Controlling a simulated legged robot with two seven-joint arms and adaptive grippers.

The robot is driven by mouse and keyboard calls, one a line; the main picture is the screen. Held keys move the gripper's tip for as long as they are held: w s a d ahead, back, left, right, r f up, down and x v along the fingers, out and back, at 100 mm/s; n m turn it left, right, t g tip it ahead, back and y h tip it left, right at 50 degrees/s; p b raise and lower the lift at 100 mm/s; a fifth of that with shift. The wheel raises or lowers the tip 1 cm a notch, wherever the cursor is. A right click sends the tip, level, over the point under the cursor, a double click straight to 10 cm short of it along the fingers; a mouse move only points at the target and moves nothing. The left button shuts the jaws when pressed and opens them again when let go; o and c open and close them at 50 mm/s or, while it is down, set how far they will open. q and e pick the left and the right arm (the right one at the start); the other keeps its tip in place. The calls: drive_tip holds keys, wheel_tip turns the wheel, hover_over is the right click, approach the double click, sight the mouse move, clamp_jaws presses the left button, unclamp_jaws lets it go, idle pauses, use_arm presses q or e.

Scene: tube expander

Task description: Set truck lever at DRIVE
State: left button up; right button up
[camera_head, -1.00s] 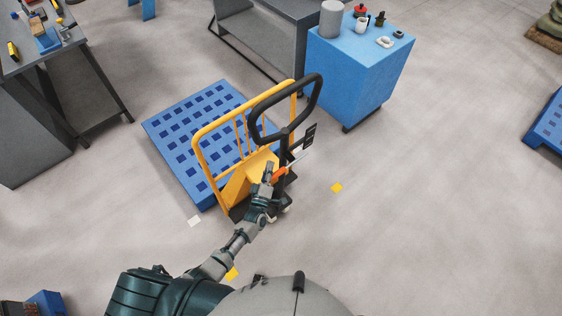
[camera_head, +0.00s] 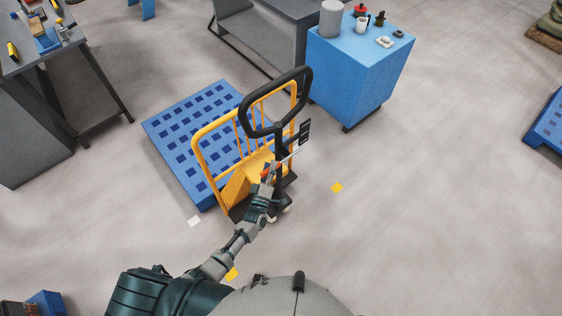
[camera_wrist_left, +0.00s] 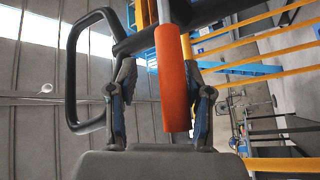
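The pallet truck has a yellow frame (camera_head: 205,165) and a black loop handle (camera_head: 243,112) on an upright post. The lever has an orange grip (camera_head: 264,173) and a grey rod rising right toward a black label plate (camera_head: 305,131); which label it stands at is too small to read. My left gripper (camera_head: 270,172) is at the orange grip, beside the post. In the left wrist view, the orange grip (camera_wrist_left: 172,85) stands between the spread fingers of my left gripper (camera_wrist_left: 160,105), nearer the right-hand finger, with a gap on the left. My right gripper is out of view.
A blue cabinet (camera_head: 350,80) with small items stands behind right. A workbench (camera_head: 50,60) is at upper left.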

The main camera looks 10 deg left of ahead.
use_arm(q)
drive_tip(key=shift+v, duration=0.85)
drive_tip(key=shift+p+v, duration=0.5)
drive_tip(key=shift+v, duration=2.15)
drive_tip(key=shift+s+a, duration=0.1)
drive_tip(key=v, duration=0.6)
drive_tip(key=shift+s, duration=0.4)
drive_tip(key=shift+f, duration=0.1)
drive_tip(key=s+a+f+m+g+h, duration=0.1)
drive_tip(key=s+f+m+g, duration=0.35)
drive_tip(key=f, duration=0.75)
drive_tip(key=s+f+m+g, duration=0.3)
drive_tip(key=s+f+g, duration=0.25)
drive_tip(key=f, duration=0.65)
drive_tip(key=s+a+f+m+g, duration=0.2)
drive_tip(key=s+f, duration=0.3)
drive_tip(key=s, duration=0.4)
drive_tip(key=s+a+f+m+g+y, duration=0.1)
drive_tip(key=s+f+g, duration=0.3)
drive_tip(key=s, duration=0.6)
drive_tip(key=s+a+f+m+g, duration=0.3)
drive_tip(key=s+f, duration=0.3)
drive_tip(key=s, duration=0.4)
drive_tip(key=shift+g+y+b, duration=0.3)
drive_tip(key=shift+g+y, duration=0.1)
